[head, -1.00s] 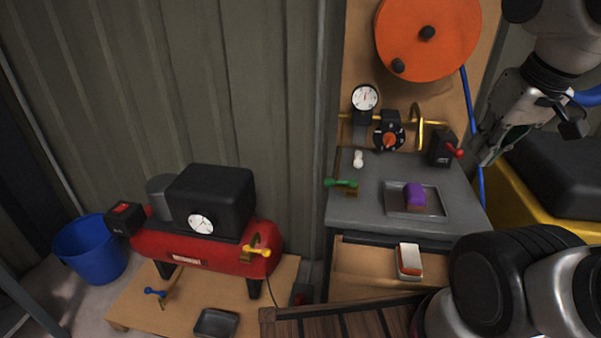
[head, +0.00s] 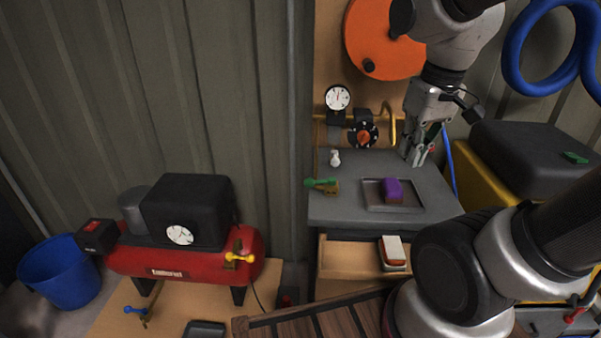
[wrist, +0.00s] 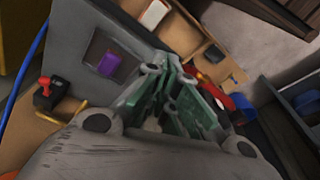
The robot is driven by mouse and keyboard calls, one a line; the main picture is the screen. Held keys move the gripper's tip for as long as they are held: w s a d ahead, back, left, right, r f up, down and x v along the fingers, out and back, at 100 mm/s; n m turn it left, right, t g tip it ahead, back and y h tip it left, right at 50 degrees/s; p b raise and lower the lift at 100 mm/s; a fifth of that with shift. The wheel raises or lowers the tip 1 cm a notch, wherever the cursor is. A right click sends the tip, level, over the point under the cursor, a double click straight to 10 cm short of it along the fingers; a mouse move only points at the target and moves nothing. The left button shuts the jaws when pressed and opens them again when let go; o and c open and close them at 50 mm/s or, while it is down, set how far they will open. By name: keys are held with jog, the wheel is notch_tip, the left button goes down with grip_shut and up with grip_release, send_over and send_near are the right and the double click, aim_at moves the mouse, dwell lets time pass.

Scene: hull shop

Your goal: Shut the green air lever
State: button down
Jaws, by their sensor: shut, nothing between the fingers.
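The green air lever (head: 321,182) sits on a brass valve at the left edge of the grey bench top (head: 340,211). Its handle lies roughly level, pointing left in the head view. My gripper (head: 416,160) is shut and empty above the right back part of the bench, to the right of the lever and apart from it. In the wrist view my gripper (wrist: 170,105) shows its greenish fingers together, and I cannot make out the green lever there.
A purple block (head: 393,189) lies in a shallow tray (head: 425,207) between gripper and lever. A gauge (head: 338,97) and regulator dial (head: 363,136) stand behind. An open drawer (head: 343,258) juts below. A red compressor (head: 185,259) stands left.

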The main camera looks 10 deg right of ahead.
jog(key=w+a+f+n+g, duration=0.15)
jog(key=w+a+f, duration=0.3)
jog(key=w, duration=0.45)
jog(key=n, duration=0.2)
send_over(318, 182)
jog(key=s+a, duration=0.2)
jog(key=a, duration=0.1)
notch_tip(318, 182, down, 10)
jog(key=f, duration=0.1)
jog(key=w, duration=0.2)
jog(key=w+t+y, duration=0.1)
jog(key=shift+w+a+r, duration=0.15)
jog(key=shift+w+a, duration=0.15)
jog(key=shift+a, duration=0.05)
jog(key=shift+n+t, duration=0.35)
jog(key=shift+t, duration=0.5)
jog(key=w, duration=0.1)
jog(key=w+r, duration=0.1)
jog(key=w+a+r, duration=0.1)
jog(key=shift+w, duration=0.25)
jog(key=shift+f, duration=0.15)
notch_tip(318, 182, down, 8)
jog(key=shift+s+d+f, duration=0.25)
jog(key=shift+s, duration=0.15)
